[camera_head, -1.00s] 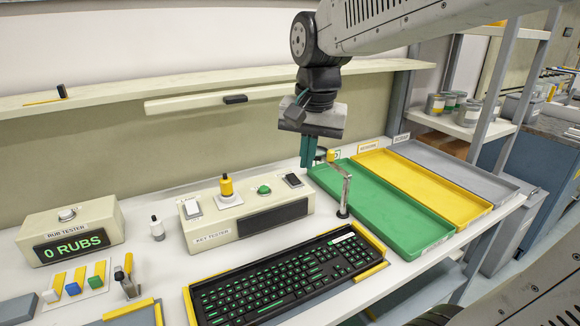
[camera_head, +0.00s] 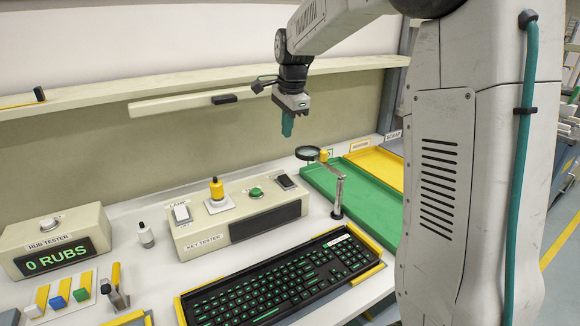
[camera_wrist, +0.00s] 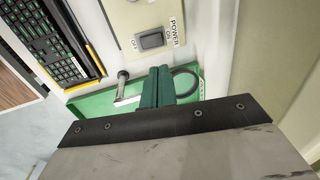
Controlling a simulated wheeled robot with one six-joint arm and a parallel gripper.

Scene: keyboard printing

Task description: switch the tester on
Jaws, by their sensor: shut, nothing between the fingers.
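The key tester (camera_head: 203,243) is a cream box with a dark, blank display (camera_head: 265,221) behind the keyboard. Its black power rocker switch (camera_head: 285,182) is at the right end of its top. In the wrist view the rocker (camera_wrist: 152,40) lies between the OFF and ON labels, with POWER printed beside it; which way it is pressed is hard to tell. My gripper (camera_head: 287,123) has teal fingers, shut and empty, in the air above and behind the rocker. Its fingers (camera_wrist: 155,88) show below the rocker in the wrist view, apart from it.
A magnifier on a stand (camera_head: 338,197) is right of the tester. A yellow-topped plunger (camera_head: 217,192), a green button (camera_head: 256,192) and a white lamp switch (camera_head: 182,213) share the tester's top. A keyboard (camera_head: 280,280) lies in front, a green tray (camera_head: 355,205) right. A shelf (camera_head: 240,83) runs behind.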

